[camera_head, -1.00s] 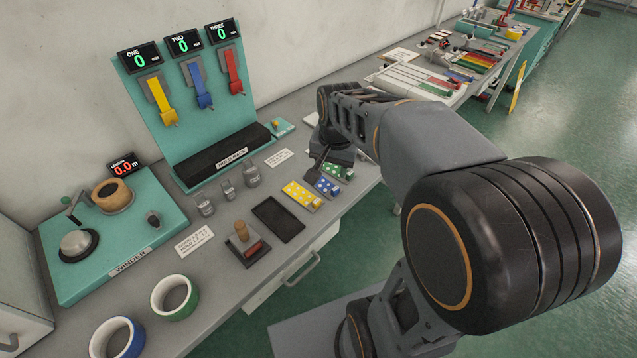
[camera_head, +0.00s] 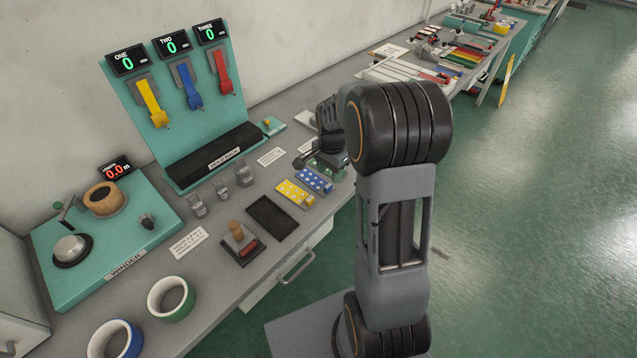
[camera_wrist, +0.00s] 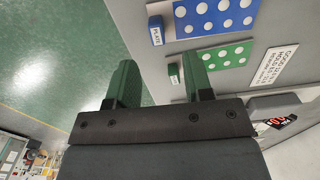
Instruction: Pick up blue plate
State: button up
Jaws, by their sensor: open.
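The blue plate (camera_head: 313,181) with white dots lies flat on the grey bench, between the yellow plate (camera_head: 294,194) and the green plate (camera_head: 335,166). In the wrist view the blue plate (camera_wrist: 213,14) is at the top, partly cut off by the frame edge, with a blue tab beside it. The green plate (camera_wrist: 226,56) is nearer my fingers there. My gripper (camera_wrist: 163,78) is open and empty. In the head view my gripper (camera_head: 305,159) is just beyond the blue plate and hides part of the green one.
The teal hold rack (camera_head: 185,120) and winder (camera_head: 100,240) are farther left. Tape rolls (camera_head: 171,298) lie near the front. The bench edge drops to open green floor.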

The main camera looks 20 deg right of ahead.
aim_at(330, 184)
jog(key=shift+d+f+p, duration=0.1)
jog(key=shift+f+p, duration=0.35)
jog(key=shift+f, duration=2.3)
jog(key=shift+c, duration=0.3)
grip_shut()
